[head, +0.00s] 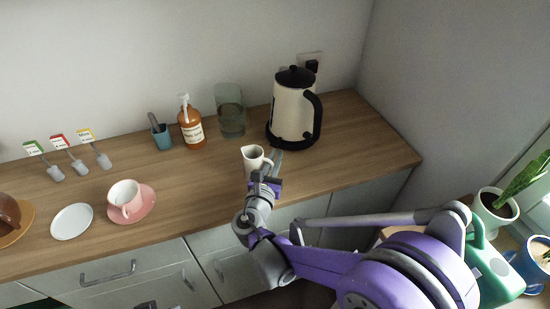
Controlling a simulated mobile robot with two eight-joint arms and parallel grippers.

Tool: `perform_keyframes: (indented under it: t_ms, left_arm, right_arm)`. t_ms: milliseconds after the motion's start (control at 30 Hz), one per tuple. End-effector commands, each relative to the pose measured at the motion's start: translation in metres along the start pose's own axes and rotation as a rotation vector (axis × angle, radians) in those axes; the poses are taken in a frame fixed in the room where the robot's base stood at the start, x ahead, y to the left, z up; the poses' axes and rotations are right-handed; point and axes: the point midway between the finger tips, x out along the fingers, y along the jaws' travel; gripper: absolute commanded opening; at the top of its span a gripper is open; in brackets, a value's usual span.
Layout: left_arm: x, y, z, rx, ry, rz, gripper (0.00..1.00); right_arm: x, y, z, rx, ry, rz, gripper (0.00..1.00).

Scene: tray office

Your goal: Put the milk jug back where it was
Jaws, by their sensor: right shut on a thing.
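The milk jug (252,156) is a small white jug with a dark inside, upright at the front right of the wooden counter. My right gripper (266,178) is shut on it from the front, and its fingers hide the lower part of the jug. I cannot tell whether the jug's base touches the counter. My left gripper is not in view.
A cream kettle (292,112) stands close behind on the right. Behind are a glass container (230,118), an amber bottle (191,130) and a teal pot (162,138). A pink cup (124,194) on a pink saucer (146,204) and a white plate (72,222) are left. Bare counter lies between.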

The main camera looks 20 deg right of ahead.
Motion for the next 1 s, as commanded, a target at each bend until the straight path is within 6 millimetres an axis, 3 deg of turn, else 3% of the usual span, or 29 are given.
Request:
perform_keyframes:
  t_ms: [100, 133, 300, 633, 767, 1000]
  left_arm:
    - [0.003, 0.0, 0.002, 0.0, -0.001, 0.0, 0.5]
    - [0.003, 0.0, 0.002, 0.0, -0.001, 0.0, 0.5]
    - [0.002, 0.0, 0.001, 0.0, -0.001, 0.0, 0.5]
    - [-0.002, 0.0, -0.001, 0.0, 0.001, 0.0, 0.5]
    - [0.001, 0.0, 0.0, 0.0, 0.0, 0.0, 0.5]
    - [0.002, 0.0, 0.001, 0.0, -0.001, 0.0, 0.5]
  right_arm:
    - [0.0, 0.0, -0.004, 0.0, 0.0, 0.0, 0.0]
    - [0.0, 0.0, -0.004, 0.0, 0.0, 0.0, 0.15]
    - [0.0, 0.0, -0.003, 0.0, 0.0, 0.0, 0.42]
    - [-0.001, 0.0, 0.002, 0.0, 0.0, 0.001, 0.42]
    - [-0.021, 0.001, 0.0, 0.001, 0.001, 0.004, 0.42]
    - [-0.075, 0.002, 0.0, 0.001, 0.001, 0.006, 0.42]
